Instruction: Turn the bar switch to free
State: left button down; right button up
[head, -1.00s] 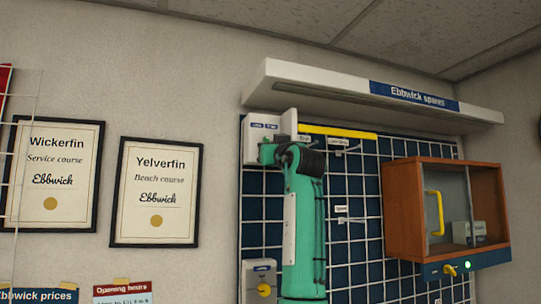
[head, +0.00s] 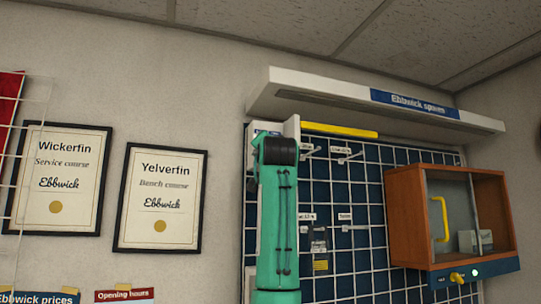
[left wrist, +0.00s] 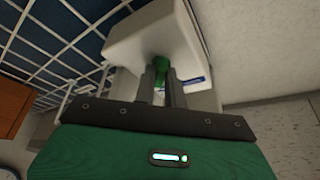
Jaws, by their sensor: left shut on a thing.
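In the left wrist view, a white box (left wrist: 160,35) with a small blue label sits against the grid wall. A green piece (left wrist: 160,64) sticks out of it, likely the bar of the bar switch. My left gripper (left wrist: 161,76) has its two dark fingers close together around this green piece. The fingers hide part of it, and its setting cannot be read. In the head view, the white box (head: 266,126) is at the top left of the grid panel, mostly covered by my teal left arm. My right gripper is not in view.
A white shelf (head: 330,100) juts out above the panel. A brown cabinet (head: 404,220) with a yellow handle (head: 440,218) and a yellow knob (head: 457,278) is at right. Hooks and a small hanging item (head: 320,245) are on the grid. Framed certificates hang at left.

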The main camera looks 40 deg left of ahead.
pick_arm(q)
jog(key=shift+r+m, duration=0.1)
jog(key=shift+m, duration=0.6)
jog(key=c, duration=1.7)
grip_release()
jog(key=shift+d, duration=0.1)
jog(key=shift+c, duration=0.2)
jog(key=b+v, duration=0.7)
jog(key=v, duration=0.7)
jog(key=shift+r+b, duration=0.2)
jog(key=shift+b, duration=0.1)
jog(key=shift+f, duration=0.1)
